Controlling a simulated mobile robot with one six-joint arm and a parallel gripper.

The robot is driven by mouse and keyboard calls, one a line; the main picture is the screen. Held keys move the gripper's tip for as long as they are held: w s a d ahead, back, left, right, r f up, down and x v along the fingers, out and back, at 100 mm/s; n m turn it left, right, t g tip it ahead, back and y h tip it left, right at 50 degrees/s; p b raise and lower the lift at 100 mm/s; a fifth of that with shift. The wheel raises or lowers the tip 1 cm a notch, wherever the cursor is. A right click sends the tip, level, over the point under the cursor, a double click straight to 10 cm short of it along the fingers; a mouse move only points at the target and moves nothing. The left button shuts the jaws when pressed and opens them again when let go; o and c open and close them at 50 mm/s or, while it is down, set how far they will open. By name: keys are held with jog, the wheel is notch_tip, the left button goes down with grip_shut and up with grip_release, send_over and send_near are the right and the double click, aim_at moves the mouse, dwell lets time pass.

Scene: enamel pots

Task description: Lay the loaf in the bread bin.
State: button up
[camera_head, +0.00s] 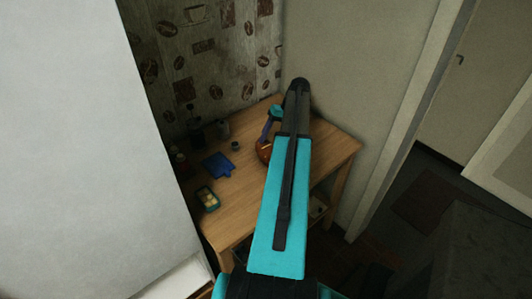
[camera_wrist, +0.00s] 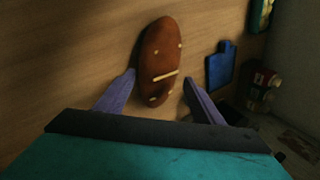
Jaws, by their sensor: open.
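The loaf (camera_wrist: 160,62) is brown and oval with pale marks, lying on the wooden table. In the head view the loaf (camera_head: 264,150) shows beside my arm, which partly covers it. My gripper (camera_wrist: 158,78) is open, its two purple fingers on either side of the loaf's near part, with the left finger very close to it. I cannot tell if either finger touches. The gripper (camera_head: 264,139) also shows just above the loaf in the head view. I cannot make out a bread bin in either view; my arm hides part of the table.
A blue board (camera_head: 218,165) lies left of the loaf, with a teal tray (camera_head: 207,198) of pale round things nearer the front edge. A small dark cup (camera_head: 235,146) and several dark containers (camera_head: 196,135) stand toward the back wall. Bare table (camera_head: 335,147) shows at right.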

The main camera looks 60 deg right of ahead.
aim_at(269, 146)
dwell(0.4)
jog(key=shift+p+x, duration=1.05)
jog(key=shift+x, duration=0.15)
jog(key=shift+p+x, duration=0.5)
jog(key=shift+x, duration=0.95)
jog(key=shift+d, duration=0.1)
jog(key=c, duration=1.1)
jog(key=shift+r, duration=0.15)
